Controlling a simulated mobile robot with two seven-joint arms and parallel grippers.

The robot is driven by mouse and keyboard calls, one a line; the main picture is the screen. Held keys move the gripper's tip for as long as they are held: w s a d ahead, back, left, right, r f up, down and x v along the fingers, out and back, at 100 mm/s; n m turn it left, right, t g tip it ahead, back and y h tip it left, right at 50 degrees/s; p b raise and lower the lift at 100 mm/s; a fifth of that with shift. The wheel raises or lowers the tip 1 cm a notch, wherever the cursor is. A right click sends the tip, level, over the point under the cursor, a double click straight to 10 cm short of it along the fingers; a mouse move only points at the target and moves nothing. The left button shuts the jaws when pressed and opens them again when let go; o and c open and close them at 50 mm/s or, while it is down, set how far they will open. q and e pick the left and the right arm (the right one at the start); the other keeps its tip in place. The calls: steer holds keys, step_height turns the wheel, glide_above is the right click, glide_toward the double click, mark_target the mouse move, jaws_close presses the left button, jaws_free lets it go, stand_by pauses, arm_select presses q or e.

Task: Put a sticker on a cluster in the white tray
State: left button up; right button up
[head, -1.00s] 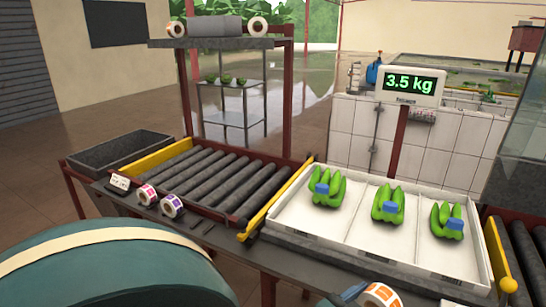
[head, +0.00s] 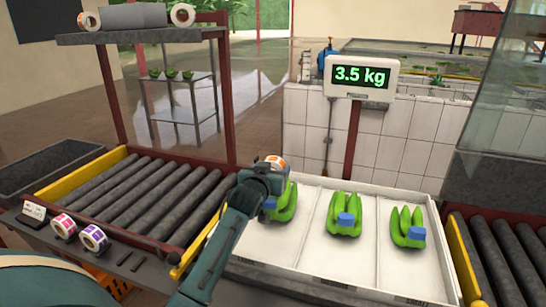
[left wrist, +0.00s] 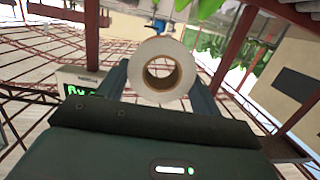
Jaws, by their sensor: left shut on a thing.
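The white tray (head: 322,262) has three compartments. A green banana cluster lies in each: left (head: 288,204), middle (head: 338,224) and right (head: 400,222). Each shows blue; the left cluster is partly hidden by my left gripper (head: 266,172). That gripper is shut on a sticker roll (head: 273,160) with orange labels, held over the tray's left side. In the left wrist view the roll (left wrist: 145,84) is end-on, its brown core visible between the fingers. I cannot tell whether it touches the cluster. My right gripper is not in view.
Pink (head: 63,226) and purple (head: 94,237) rolls stand on the front ledge. A roller conveyor (head: 135,196) lies left of the tray, another (head: 497,265) right. The scale display (head: 361,77) reads 3.5 kg and stands behind the tray.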

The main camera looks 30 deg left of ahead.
arm_select(q)
steer(key=shift+w+a+r, duration=0.45)
steer(key=shift+w+a, duration=0.35)
steer(key=shift+s+f+b, duration=0.1)
steer(key=shift+f+b, duration=0.35)
steer(key=shift+b, duration=0.15)
steer(key=shift+f+b, duration=0.35)
steer(key=shift+f, duration=0.05)
step_height(320, 180, down, 2)
steer(key=shift+f+b, duration=0.25)
steer(key=shift+b, duration=1)
steer(key=shift+f+b, duration=0.5)
steer(key=shift+f, duration=0.2)
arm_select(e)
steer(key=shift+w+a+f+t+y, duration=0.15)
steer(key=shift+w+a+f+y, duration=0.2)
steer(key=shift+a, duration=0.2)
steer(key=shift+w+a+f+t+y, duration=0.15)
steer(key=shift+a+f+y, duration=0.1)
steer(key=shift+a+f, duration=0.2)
arm_select(q)
steer(key=shift+f, duration=0.15)
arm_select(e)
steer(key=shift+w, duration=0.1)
